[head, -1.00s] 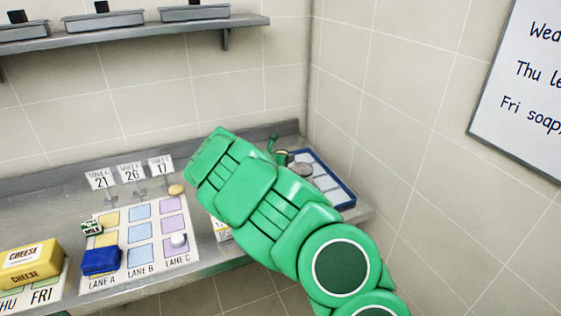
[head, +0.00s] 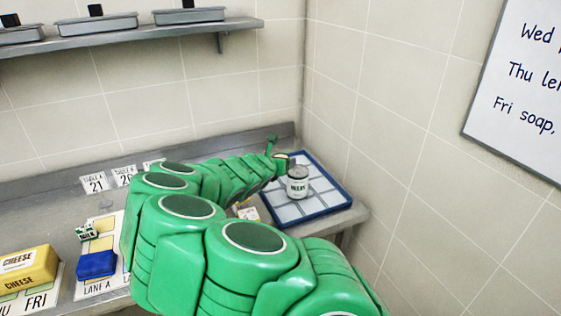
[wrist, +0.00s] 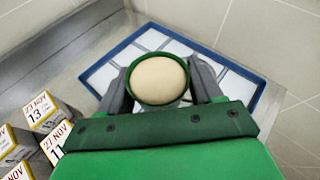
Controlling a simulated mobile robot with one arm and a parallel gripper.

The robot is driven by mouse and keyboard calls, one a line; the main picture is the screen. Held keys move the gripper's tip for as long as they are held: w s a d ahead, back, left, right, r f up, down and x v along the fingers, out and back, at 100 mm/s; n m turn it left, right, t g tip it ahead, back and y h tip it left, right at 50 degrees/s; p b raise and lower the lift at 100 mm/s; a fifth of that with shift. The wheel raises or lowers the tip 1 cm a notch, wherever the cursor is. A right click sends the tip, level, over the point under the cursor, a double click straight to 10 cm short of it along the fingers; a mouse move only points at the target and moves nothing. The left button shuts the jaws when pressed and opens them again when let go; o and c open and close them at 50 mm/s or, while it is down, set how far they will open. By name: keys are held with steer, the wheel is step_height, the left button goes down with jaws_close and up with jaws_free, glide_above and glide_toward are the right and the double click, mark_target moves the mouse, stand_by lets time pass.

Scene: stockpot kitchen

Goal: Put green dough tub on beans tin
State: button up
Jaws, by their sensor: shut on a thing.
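The green dough tub (wrist: 158,81), round with pale dough inside a green rim, is held between the dark fingers of my gripper (wrist: 161,84) in the wrist view. My gripper is shut on it, over the tray. In the head view the tub is small and mostly hidden by my arm and fingers. The beans tin (head: 298,184), grey with a pale label, stands upright on the tray just right of and below my gripper (head: 282,158). In the wrist view the tin is mostly hidden by the tub. I cannot tell the gap between tub and tin.
The blue-rimmed tray (head: 335,206) with pale squares lies in the counter's corner against the walls. Date blocks (wrist: 40,111) stand left of it. A blue block (head: 97,264), milk carton (head: 87,233) and cheese (head: 27,266) are at the left. A shelf (head: 120,37) is above.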

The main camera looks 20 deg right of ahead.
steer(key=shift+s+a+r, duration=0.1)
steer(key=shift+s+r, duration=0.1)
steer(key=shift+r, duration=0.95)
steer(key=shift+m+g+h, duration=0.5)
steer(key=shift+m+g, duration=0.3)
steer(key=shift+g, duration=0.1)
steer(key=r, duration=0.2)
steer(key=s+r, duration=0.1)
steer(key=r, duration=0.1)
steer(key=shift+s+r, duration=0.2)
steer(key=shift+r, duration=0.15)
steer(key=s+d+r+m+g+h, duration=0.1)
steer(key=s+r+m+g, duration=0.15)
steer(key=s, duration=0.35)
steer(key=s+d+r+m+g+h, duration=0.1)
steer(key=s+r+m+g, duration=0.15)
steer(key=s, duration=0.35)
glide_above(298, 170)
steer(key=s, duration=0.1)
steer(key=shift+g, duration=0.3)
step_height(298, 170, down, 9)
steer(key=shift+s+a+f, duration=0.1)
steer(key=shift+a, duration=0.05)
steer(key=shift+w+d+f, duration=0.2)
steer(key=shift+w+f, duration=0.35)
steer(key=shift+f, duration=1.6)
